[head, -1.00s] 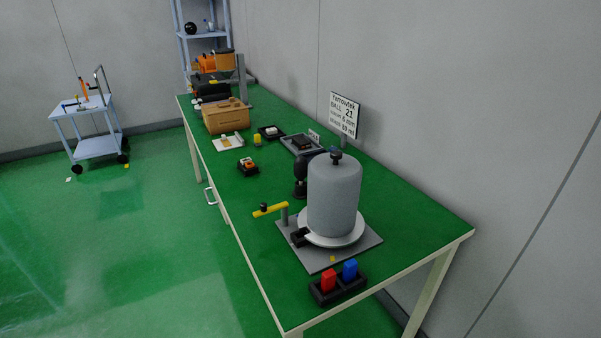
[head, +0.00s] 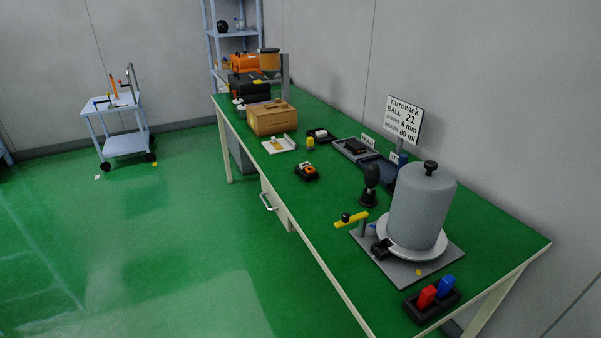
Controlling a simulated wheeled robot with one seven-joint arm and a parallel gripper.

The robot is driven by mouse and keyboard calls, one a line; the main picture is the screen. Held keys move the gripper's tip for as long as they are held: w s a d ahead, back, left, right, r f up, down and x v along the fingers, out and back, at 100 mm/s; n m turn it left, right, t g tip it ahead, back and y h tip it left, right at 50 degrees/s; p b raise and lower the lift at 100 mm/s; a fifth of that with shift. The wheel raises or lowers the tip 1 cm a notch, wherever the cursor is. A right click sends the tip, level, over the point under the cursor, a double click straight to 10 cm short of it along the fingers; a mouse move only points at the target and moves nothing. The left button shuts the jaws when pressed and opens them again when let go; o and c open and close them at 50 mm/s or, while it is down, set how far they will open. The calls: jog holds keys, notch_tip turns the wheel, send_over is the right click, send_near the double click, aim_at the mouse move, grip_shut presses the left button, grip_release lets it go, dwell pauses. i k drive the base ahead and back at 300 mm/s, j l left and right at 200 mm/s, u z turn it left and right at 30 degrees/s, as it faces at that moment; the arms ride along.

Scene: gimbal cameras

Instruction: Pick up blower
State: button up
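A black bulb-shaped thing (head: 371,182), which looks like the blower, stands upright on the green-topped bench (head: 510,240). It is just left of and behind the large grey cylinder (head: 422,205). A dark round base is under it, and nothing visibly covers it. My gripper is not in view.
The cylinder has a white dish and a grey plate (head: 452,256) under it, with a yellow lever (head: 351,220) beside it. A black holder with red and blue blocks (head: 432,300) sits at the near end. Trays and a wooden box (head: 268,118) stand farther back.

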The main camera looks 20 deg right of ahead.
aim_at(372, 175)
jog(key=i+j+u, duration=0.35)
jog(key=i, duration=0.3)
jog(key=i+u, duration=0.4)
jog(key=i, duration=0.25)
jog(key=i+z, duration=0.4)
jog(key=i+j+z, duration=0.5)
jog(key=i+z, duration=0.25)
jog(key=i+j+z, duration=0.2)
jog(key=z, duration=0.25)
jog(key=i+j+z, duration=0.15)
jog(key=j+z, duration=0.3)
jog(key=i+j+z, duration=0.1)
jog(key=j+z, duration=1)
jog(key=j, duration=0.1)
